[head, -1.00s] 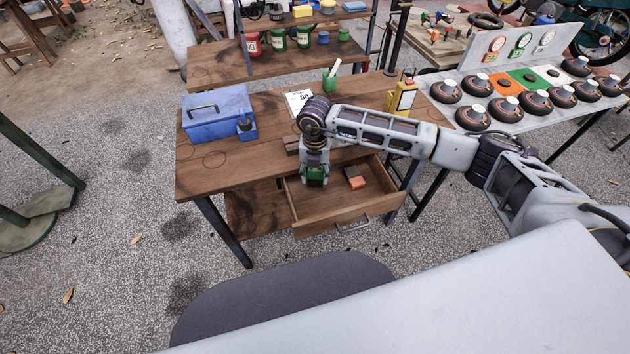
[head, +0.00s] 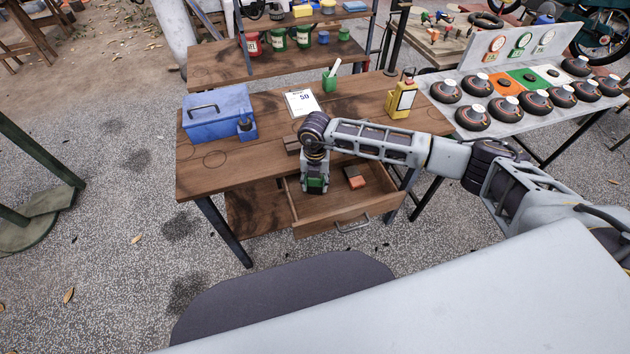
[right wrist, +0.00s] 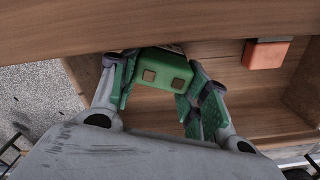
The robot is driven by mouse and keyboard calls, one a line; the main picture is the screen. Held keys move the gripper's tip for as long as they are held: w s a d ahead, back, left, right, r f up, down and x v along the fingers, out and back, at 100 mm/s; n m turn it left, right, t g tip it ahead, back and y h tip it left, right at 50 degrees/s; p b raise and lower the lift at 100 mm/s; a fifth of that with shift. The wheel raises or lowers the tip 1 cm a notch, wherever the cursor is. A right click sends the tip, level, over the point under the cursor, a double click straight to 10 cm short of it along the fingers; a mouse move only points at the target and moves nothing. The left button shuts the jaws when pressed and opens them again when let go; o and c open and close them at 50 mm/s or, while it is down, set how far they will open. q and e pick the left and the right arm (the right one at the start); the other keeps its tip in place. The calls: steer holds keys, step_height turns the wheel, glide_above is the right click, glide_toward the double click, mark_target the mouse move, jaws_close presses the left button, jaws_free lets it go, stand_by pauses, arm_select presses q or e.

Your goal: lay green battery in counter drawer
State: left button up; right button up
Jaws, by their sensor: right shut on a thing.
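The counter drawer (head: 345,213) is pulled open under the wooden counter (head: 240,168). My right gripper (head: 315,186) reaches down into the left part of the drawer. It is shut on the green battery (right wrist: 162,73), a green block with two tan square patches, which shows between the fingers in the right wrist view. In the head view only a little green (head: 314,184) shows at the fingers. I cannot tell whether the battery touches the drawer floor. My left gripper is not in view.
An orange and dark block (head: 356,180) lies in the drawer to the right of my gripper. Bare drawer floor lies around the block.

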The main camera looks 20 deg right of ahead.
steer(key=shift+f, duration=0.1)
steer(key=o, duration=0.8)
steer(key=shift+o, duration=0.2)
step_height(320, 180, up, 12)
steer(key=shift+b, duration=0.4)
stand_by(0.5)
